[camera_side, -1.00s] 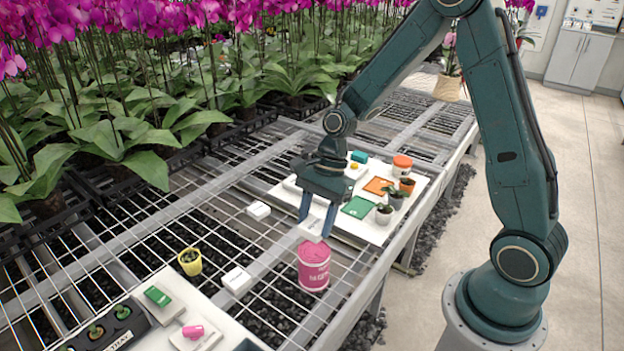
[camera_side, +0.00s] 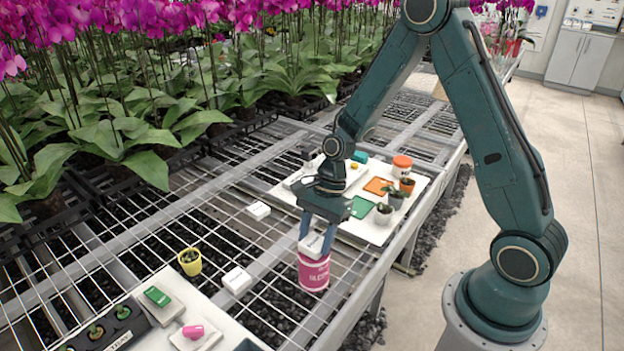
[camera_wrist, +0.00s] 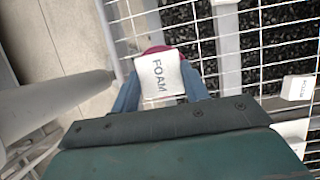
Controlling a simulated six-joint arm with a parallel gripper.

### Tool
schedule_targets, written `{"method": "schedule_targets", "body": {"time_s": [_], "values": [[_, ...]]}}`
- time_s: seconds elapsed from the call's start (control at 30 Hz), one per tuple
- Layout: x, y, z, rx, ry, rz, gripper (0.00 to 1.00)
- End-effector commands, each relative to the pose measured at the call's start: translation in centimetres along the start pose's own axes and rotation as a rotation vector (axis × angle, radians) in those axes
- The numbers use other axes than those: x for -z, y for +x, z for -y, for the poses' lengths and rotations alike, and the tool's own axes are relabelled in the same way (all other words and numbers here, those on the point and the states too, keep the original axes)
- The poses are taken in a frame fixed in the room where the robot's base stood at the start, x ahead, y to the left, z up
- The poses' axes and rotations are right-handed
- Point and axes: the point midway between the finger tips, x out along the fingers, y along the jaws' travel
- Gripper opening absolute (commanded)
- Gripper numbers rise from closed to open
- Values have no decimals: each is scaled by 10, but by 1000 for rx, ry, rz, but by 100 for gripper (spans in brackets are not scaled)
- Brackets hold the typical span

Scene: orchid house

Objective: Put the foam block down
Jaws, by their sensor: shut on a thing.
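My gripper (camera_side: 317,243) is shut on a white foam block (camera_side: 312,246), with one blue finger on each side of it. In the wrist view the foam block (camera_wrist: 158,76) shows the word FOAM between the fingers. A pink tin (camera_side: 314,272) stands on the wire bench below the block. The block overlaps the tin's top in both views, and I cannot tell whether it touches it. In the wrist view only a pink edge of the tin (camera_wrist: 156,50) shows past the block.
Other white blocks lie on the bench (camera_side: 237,281) and (camera_side: 258,211). A yellow pot (camera_side: 190,262) stands to the left. A white board (camera_side: 376,234) behind holds coloured pads, small pots and an orange-lidded jar (camera_side: 402,166). Bare wire mesh lies around the tin.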

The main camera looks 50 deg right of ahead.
Motion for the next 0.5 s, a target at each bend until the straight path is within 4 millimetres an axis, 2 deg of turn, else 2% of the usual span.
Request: {"method": "schedule_targets", "body": {"time_s": [0.3,0.33,0.43,0.5], "values": [[1,3,0,0,0,0,24],[1,3,0,0,0,0,49],[1,3,0,0,0,0,67],[1,2,0,0,0,0,67]]}}
